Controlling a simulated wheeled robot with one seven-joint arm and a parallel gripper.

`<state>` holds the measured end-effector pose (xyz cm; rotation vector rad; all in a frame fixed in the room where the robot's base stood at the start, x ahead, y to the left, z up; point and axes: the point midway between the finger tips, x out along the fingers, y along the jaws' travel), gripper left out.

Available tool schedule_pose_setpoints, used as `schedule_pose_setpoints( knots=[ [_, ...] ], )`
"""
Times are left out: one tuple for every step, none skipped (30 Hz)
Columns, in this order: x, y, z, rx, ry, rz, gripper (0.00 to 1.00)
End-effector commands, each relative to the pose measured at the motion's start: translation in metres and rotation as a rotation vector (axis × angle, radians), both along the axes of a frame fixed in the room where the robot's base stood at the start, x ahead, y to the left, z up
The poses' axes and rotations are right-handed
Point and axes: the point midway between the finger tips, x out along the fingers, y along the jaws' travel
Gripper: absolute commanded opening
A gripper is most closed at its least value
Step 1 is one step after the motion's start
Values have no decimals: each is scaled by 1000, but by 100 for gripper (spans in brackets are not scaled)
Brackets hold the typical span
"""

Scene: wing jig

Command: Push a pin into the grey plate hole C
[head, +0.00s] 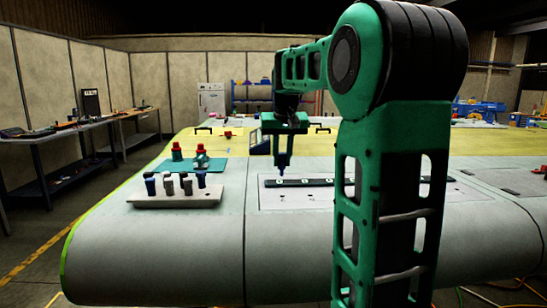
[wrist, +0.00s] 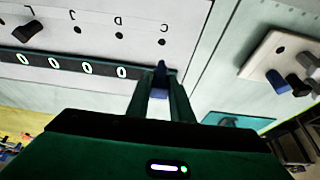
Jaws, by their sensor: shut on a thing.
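My gripper (wrist: 160,103) is shut on a blue pin (wrist: 160,76), which points down. In the head view the gripper (head: 283,152) holds the pin (head: 282,163) upright above the left end of a dark strip. The grey plate (wrist: 100,50) shows in the wrist view with a row of small dark holes (wrist: 119,35), each beside a letter. A dark cylindrical piece (wrist: 20,29) stands at the plate's far left. The pin tip looks apart from the holes.
A pale rack (head: 178,197) holds several dark and blue pins to the left. Behind it, red-topped items (head: 177,150) stand on a green mat (head: 218,166). My arm hides the plate's right part.

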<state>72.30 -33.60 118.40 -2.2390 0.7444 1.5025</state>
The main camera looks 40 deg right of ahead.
Motion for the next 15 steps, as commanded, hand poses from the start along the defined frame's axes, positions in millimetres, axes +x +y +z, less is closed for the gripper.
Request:
schedule_pose_setpoints(
  knots=[
    [-1, -2, 0, 0, 0, -3, 0],
    [-1, -3, 0, 0, 0, -4, 0],
    [-2, -4, 0, 0, 0, -6, 0],
    [-2, -5, 0, 0, 0, -7, 0],
    [-3, -5, 0, 0, 0, -8, 0],
    [-3, -6, 0, 0, 0, -9, 0],
    [-3, -6, 0, 0, 0, -10, 0],
    [-3, -7, 0, 0, 0, -10, 0],
    [-3, -7, 0, 0, 0, -11, 0],
    [-4, -8, 0, 0, 0, -11, 0],
    [-4, -8, 0, 0, 0, -11, 0],
    [-4, -8, 0, 0, 0, -12, 0],
    [-4, -8, 0, 0, 0, -12, 0],
    [-4, -8, 0, 0, 0, -12, 0],
    [-4, -8, -1, 0, 0, -12, 0]
  ],
)
